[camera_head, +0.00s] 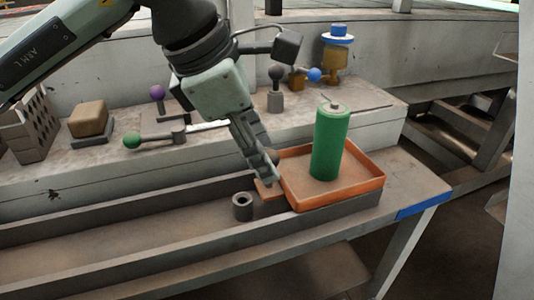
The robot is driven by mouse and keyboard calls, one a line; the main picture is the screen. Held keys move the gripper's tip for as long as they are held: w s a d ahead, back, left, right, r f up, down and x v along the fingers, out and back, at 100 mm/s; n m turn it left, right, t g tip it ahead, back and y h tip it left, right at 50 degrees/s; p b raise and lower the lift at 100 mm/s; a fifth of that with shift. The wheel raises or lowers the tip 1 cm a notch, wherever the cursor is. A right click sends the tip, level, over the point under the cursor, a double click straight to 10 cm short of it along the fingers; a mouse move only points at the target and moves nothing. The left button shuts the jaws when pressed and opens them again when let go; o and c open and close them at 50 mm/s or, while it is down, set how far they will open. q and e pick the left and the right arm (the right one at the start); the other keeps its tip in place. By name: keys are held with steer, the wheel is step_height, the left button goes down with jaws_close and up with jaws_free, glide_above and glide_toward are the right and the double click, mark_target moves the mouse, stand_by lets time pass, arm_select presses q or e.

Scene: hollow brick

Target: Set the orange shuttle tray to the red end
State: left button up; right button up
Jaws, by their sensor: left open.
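The orange shuttle tray (338,199) sits at the right end of a long grey channel, near a blue mark (423,206) on the bench edge. A green cylinder (330,143) stands upright in the tray. An orange tab (268,191) shows at the tray's left side. My left gripper (267,172) is open and points down at the tray's left side, over the tab. I cannot tell whether it touches either. My right gripper is not in view. No red end shows.
A short hollow grey cylinder (242,206) stands in the channel left of the tray. The channel farther left is clear. Behind it, a ledge holds a green-knobbed lever (133,140), a tan block (88,118), a hollow brick (30,125) and a blue-topped yellow fixture (336,58).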

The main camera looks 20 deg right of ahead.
arm_select(q)
steer(key=shift+x, duration=1.4)
jaws_close()
